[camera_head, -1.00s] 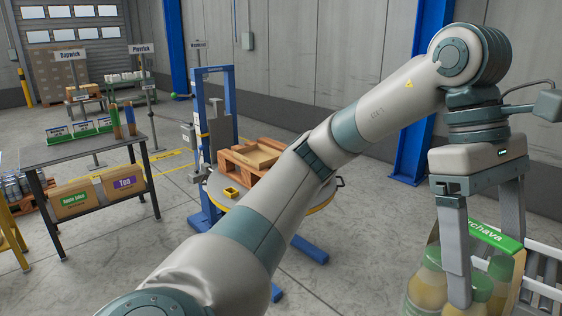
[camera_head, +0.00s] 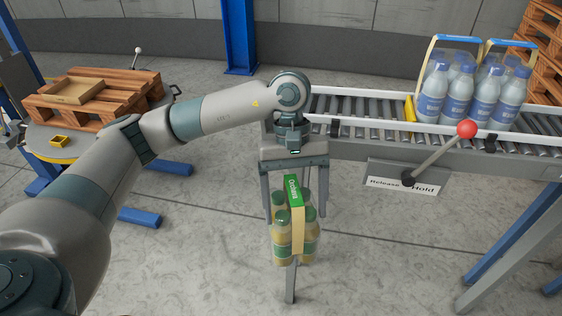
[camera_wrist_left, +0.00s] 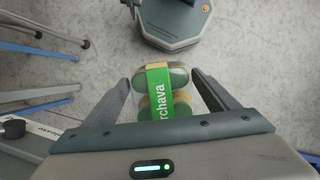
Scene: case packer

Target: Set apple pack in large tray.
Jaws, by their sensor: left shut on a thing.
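The apple pack (camera_head: 298,240) is a set of bottles with yellowish juice and green caps under a green and cream carrier band. My left gripper (camera_head: 293,205) points down and is shut on it, holding it upright above the floor in front of the conveyor. In the left wrist view the pack's green band (camera_wrist_left: 160,107) shows between the two fingers (camera_wrist_left: 162,82). A shallow cardboard tray (camera_head: 78,92) lies on a wooden pallet at the left; I cannot tell if it is the large tray. My right gripper is not in view.
The pallet (camera_head: 125,98) sits on a round grey table with a small yellow box (camera_head: 59,141). A roller conveyor (camera_head: 360,106) at the right carries blue-capped bottle packs (camera_head: 460,95). A red-knobbed lever (camera_head: 440,152) stands at its front. Open floor lies between.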

